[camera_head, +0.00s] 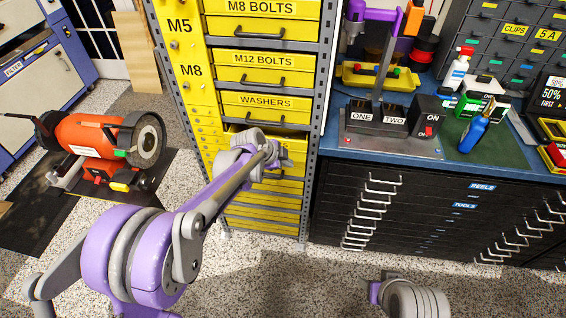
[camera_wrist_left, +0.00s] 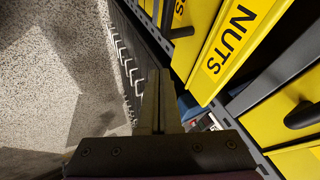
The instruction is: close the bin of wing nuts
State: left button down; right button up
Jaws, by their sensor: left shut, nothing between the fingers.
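The yellow bin below the washers drawer, whose label reads NUTS in the left wrist view (camera_wrist_left: 230,45), is partly hidden by my left arm in the head view (camera_head: 297,146). A dark gap shows along its top edge, so it seems to stand out a little from the rack. My left gripper (camera_head: 272,154) is in front of this bin in the head view. In the left wrist view its fingers (camera_wrist_left: 158,85) are shut and empty, beside the yellow front. I cannot tell whether they touch it. My right gripper's fingers are not visible.
The yellow drawer rack has a washers drawer (camera_head: 262,107) above the bin and more drawers below. A dark tool cabinet (camera_head: 400,210) with a blue worktop stands to the right. An orange grinder (camera_head: 90,137) stands at left. Speckled floor is open in front.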

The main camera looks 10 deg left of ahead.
pick_arm(q)
jog(key=v, duration=1)
jog(key=d+f+m+t+b, duration=0.2)
jog(key=d+f+t+b, duration=0.4)
jog(key=d+b, duration=0.1)
jog(key=t+y+b, duration=0.4)
jog(key=t+b, duration=0.2)
jog(key=b, duration=0.2)
send_near(295, 152)
jog(key=shift+n, duration=0.3)
jog(key=w+b, duration=0.1)
jog(key=w, duration=0.3)
jog(key=w+b, duration=0.1)
jog(key=w, duration=0.1)
jog(key=shift+w+d+f+b, duration=0.25)
jog(key=shift+w+b, duration=0.05)
jog(key=shift+w, duration=0.15)
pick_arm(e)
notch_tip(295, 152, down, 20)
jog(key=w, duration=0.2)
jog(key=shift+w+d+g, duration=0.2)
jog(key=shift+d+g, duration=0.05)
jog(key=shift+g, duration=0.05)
